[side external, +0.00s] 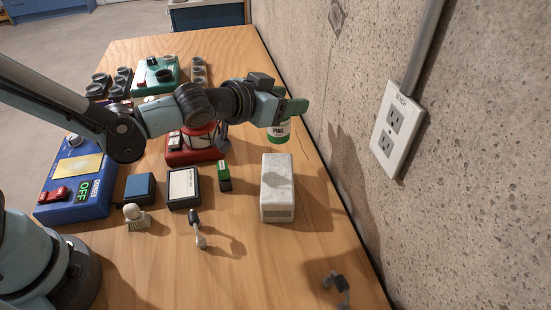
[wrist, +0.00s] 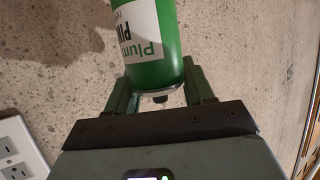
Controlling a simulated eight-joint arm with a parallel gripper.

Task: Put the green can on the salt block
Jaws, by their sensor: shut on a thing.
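The green can (side external: 279,133), with a white label, is held in my gripper (side external: 285,112) above the table near the wall. In the wrist view the can (wrist: 153,70) sits between the two green fingers of my gripper (wrist: 158,90), which are shut on it. The salt block (side external: 277,190) is a pale, whitish rectangular block lying on the table, nearer the camera than the can. The can is apart from the block, raised and beyond its far end in the side view.
A small green-topped block (side external: 224,176) stands left of the salt block. A blue panel box (side external: 75,185), a red device (side external: 190,150) and a green device (side external: 155,77) fill the left and back. The concrete wall (side external: 345,100) with an outlet (side external: 398,130) borders the right.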

